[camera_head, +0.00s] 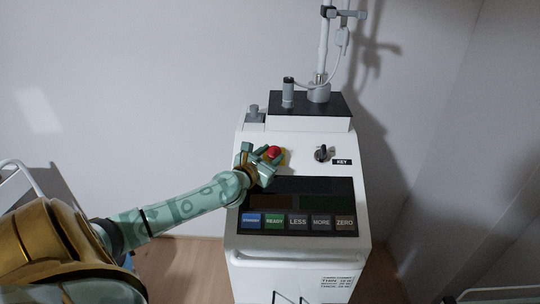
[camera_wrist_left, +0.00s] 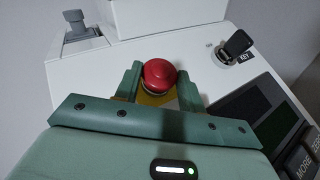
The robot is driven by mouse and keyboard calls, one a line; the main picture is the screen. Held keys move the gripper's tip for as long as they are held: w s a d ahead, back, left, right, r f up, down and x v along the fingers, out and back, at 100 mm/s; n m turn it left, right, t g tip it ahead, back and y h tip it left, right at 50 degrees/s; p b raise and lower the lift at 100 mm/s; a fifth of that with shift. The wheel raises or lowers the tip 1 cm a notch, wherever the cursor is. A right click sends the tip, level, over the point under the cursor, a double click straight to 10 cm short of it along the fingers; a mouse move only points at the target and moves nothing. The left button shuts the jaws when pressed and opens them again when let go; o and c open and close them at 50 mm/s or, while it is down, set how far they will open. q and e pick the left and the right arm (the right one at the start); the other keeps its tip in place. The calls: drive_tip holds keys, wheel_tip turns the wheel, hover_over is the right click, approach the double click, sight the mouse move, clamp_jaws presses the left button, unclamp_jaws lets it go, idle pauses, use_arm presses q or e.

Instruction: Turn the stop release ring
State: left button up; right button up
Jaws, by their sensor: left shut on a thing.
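The stop release ring is the red round stop button (camera_head: 274,152) with its collar, on the white sloped top of the machine. It also shows in the left wrist view as a red knob (camera_wrist_left: 159,74) over a yellow plate (camera_wrist_left: 158,98). My left gripper (camera_head: 265,155) reaches in from the left, with its two green fingers on either side of the button. In the left wrist view the left gripper (camera_wrist_left: 160,85) is closed around the button's collar, whose lower part is partly hidden. My right gripper is not in view.
A black key switch (camera_head: 322,154) with a KEY label stands right of the button. Below is a dark panel (camera_head: 298,205) with several buttons. A raised box with a pole (camera_head: 320,90) stands behind. Wall surrounds the machine; floor shows at lower left.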

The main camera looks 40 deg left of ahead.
use_arm(q)
drive_tip(key=o, duration=1)
drive_tip(key=shift+c, duration=0.2)
drive_tip(key=s+d+r+p, duration=0.1)
drive_tip(key=s+d, duration=0.1)
drive_tip(key=s, duration=1.4)
drive_tip(key=shift+d, duration=0.4)
